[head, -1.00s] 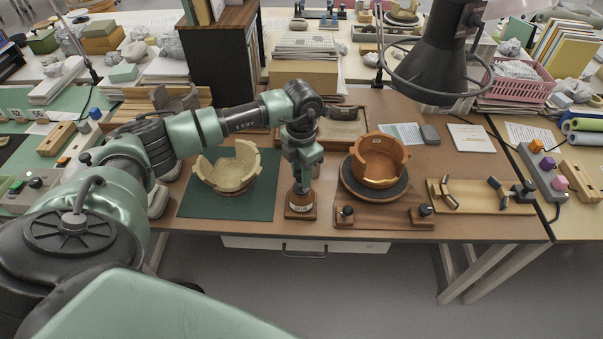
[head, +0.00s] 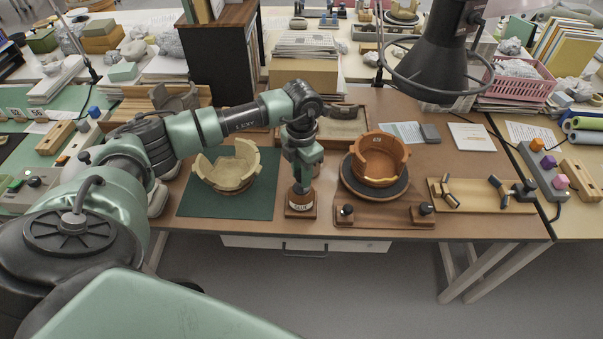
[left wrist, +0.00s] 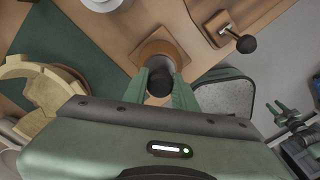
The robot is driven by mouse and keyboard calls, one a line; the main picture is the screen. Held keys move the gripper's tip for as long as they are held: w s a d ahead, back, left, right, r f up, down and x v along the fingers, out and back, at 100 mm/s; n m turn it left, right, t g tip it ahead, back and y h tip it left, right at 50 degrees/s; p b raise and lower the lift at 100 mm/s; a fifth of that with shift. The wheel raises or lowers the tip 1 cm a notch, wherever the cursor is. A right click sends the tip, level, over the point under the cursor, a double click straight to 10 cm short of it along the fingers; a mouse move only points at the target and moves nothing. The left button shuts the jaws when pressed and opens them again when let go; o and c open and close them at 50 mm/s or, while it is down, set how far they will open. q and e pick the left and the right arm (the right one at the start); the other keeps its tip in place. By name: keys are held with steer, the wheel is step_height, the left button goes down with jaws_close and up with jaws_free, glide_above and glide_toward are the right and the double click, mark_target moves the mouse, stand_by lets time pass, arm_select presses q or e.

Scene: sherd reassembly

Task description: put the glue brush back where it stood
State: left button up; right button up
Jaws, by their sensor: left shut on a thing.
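My left gripper (head: 301,184) points down over the small wooden block labelled GLUE (head: 300,207) at the front edge of the table. It is shut on the glue brush, whose dark round top (left wrist: 160,82) shows between the two green fingers in the left wrist view. The block also shows beyond the fingers there (left wrist: 160,44). The brush's lower end is hidden, so I cannot tell whether it sits in the block. Green and dark parts, perhaps my right gripper (left wrist: 284,116), show small at the right of the left wrist view.
A cream broken bowl (head: 228,170) stands on a green mat (head: 262,200) to the left. An orange broken pot (head: 378,158) stands on a dark turntable (head: 398,192) to the right. A wooden stand with black knobs (head: 384,218) is in front of it.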

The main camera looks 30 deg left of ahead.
arm_select(q)
steer(key=o, duration=1.1)
step_height(320, 180, up, 8)
steer(key=shift+f+b, duration=0.1)
steer(key=shift+b, duration=0.75)
